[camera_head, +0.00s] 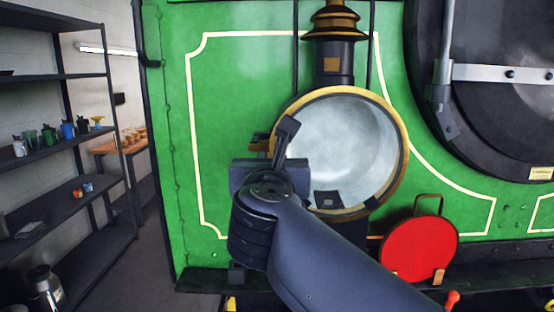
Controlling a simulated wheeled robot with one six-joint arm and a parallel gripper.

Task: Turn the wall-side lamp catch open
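The lamp (352,150) is a large round housing with a brass rim and a pale, glassy or hollow face, set against the green tram front. A small dark and brass fitting (260,142), which looks like the wall-side catch, projects at the lamp's left edge. It is partly hidden behind my gripper. My gripper (288,127) is in front of the lamp's left rim, with one dark finger pointing up across the rim. The second finger is not distinguishable, so its opening is unclear. I cannot tell whether it touches the catch.
A red disc (420,250) with a wire handle stands lower right of the lamp on the dark footplate. The dark round smokebox door (500,90) is at upper right. Shelves (62,145) with cups and cans stand at left, with an open floor gap beside the tram.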

